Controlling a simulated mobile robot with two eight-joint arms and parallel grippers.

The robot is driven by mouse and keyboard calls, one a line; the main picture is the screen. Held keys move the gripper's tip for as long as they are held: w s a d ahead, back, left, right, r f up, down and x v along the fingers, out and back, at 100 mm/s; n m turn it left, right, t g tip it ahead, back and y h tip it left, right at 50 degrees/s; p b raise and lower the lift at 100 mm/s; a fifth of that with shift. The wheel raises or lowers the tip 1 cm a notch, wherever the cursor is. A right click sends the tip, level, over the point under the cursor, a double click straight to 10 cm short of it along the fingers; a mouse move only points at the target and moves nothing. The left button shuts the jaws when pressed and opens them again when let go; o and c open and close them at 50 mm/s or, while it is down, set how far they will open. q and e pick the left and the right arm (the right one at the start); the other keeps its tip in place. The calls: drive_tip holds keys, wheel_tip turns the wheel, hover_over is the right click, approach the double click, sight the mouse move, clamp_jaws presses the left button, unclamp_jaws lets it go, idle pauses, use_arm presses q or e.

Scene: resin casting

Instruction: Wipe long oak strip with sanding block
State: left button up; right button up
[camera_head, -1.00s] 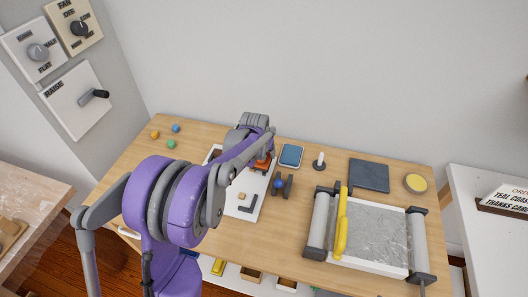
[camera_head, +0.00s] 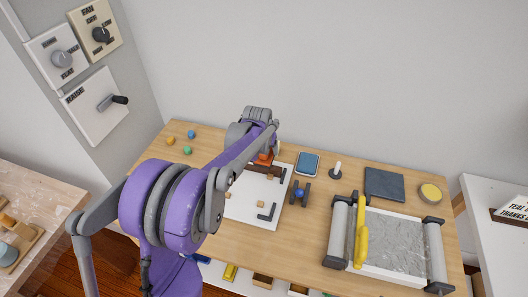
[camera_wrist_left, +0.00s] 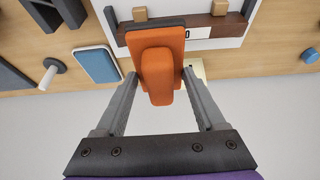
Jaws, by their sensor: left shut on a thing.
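My left gripper (camera_wrist_left: 157,88) is shut on an orange sanding block (camera_wrist_left: 157,68), one finger at each side of it. In the head view the orange block (camera_head: 264,159) shows partly behind my arm, over the back of the white board (camera_head: 250,212). A dark brown wooden strip (camera_wrist_left: 205,27) lies on the board beside the block in the wrist view; I cannot tell whether the block touches it. In the head view part of the brown strip (camera_head: 266,171) shows beside my arm. My right gripper is not in view.
A blue pad (camera_head: 307,163), an upright white-topped peg (camera_head: 336,170) and a small dark stand with a blue knob (camera_head: 300,193) are right of the board. A roller frame with grey film (camera_head: 398,244) fills the right. Small coloured balls (camera_head: 187,150) lie at the left.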

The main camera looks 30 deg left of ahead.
use_arm(q)
wheel_tip(320, 180, up, 2)
drive_tip(key=shift+a+p, duration=0.15)
drive_tip(key=shift+p, duration=0.2)
drive_tip(key=shift+r+p, duration=0.35)
drive_tip(key=shift+r, duration=0.45)
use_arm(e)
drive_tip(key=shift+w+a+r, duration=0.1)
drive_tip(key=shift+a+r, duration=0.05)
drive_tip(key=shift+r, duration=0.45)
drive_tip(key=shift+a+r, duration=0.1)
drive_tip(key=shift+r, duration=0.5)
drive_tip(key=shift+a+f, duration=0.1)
